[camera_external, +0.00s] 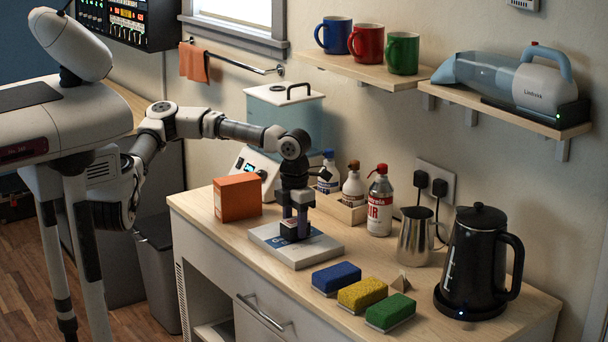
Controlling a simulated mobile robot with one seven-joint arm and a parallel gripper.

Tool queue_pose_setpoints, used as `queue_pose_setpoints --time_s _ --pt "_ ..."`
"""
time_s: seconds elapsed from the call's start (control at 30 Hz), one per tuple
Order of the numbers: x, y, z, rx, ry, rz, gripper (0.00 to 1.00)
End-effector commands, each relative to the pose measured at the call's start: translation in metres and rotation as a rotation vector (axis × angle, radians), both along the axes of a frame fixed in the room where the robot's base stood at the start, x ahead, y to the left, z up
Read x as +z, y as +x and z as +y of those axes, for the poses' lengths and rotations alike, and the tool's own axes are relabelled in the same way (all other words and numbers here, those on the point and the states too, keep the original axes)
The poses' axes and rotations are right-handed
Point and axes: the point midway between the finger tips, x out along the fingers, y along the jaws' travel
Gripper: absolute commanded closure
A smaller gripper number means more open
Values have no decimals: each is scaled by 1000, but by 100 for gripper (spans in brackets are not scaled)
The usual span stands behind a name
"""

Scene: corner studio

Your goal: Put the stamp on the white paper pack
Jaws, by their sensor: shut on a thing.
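My gripper (294,205) points straight down over the white paper pack (318,253) near the middle of the counter. It is shut on the stamp (291,232), a small dark block with a pale patch on its near side. The fingers partly hide the stamp. The stamp is upright and is at or just above the top of the pack; I cannot tell whether it touches. The pack lies flat and has blue print on it.
An orange box (237,198) stands left of the pack. Sponges in blue (336,278), yellow (362,293) and green (390,312) lie in front right. Behind are a bottle caddy (343,211), a red-white spray can (380,205), a metal jug (415,238) and a black kettle (477,260).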

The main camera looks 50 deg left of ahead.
Motion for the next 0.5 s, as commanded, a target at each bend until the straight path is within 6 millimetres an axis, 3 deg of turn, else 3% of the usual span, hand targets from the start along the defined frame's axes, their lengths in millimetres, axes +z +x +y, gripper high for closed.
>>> queue_pose_setpoints --time_s 0.23,0.27,0.4,0.5 --pt "-4 0 0 1 0 0 80" --pt "-4 0 0 1 0 0 55" --pt "-3 0 0 1 0 0 37" --pt "-2 0 0 1 0 0 35"
